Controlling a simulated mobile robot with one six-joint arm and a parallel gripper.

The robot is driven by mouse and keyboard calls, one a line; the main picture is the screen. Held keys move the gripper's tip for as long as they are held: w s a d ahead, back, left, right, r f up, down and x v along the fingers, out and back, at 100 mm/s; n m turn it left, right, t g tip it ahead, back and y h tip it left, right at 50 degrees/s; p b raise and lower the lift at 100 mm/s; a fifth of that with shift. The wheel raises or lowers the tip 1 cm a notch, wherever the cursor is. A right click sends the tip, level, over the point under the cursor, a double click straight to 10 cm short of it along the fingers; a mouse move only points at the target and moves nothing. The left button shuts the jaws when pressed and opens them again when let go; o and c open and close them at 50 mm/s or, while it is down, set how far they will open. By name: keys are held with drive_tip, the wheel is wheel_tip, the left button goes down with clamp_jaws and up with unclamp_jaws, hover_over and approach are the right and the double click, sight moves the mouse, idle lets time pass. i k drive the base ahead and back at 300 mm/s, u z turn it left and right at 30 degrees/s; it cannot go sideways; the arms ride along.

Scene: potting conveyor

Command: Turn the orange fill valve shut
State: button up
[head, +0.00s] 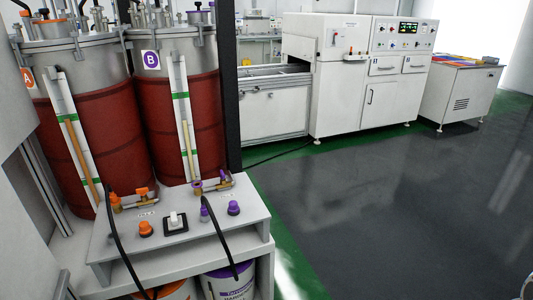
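Two dark red tanks with metal lids stand at the left: tank A (105,140) with an orange label and tank B (205,115) with a purple label. At the foot of tank A, a brass valve with a small orange handle (142,191) sits on the grey bench top (105,236). An orange fitting (115,200) is at its left end, by a black hose. The handle is too small to tell whether the valve is open or shut. A separate orange knob (145,229) is on the bench in front. My gripper is not in view.
A matching purple valve (226,177), a purple knob (234,208) and a white rocker switch (174,220) share the bench. Black hoses (116,240) hang over its front. Pails (228,283) stand below. A white conveyor machine (365,85) is behind. The dark floor (390,200) is clear.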

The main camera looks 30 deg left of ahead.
sight(142, 192)
drive_tip(key=u, duration=2.25)
drive_tip(key=k, duration=0.95)
drive_tip(key=z, duration=0.1)
drive_tip(key=i, duration=1.65)
drive_tip(key=z, duration=0.15)
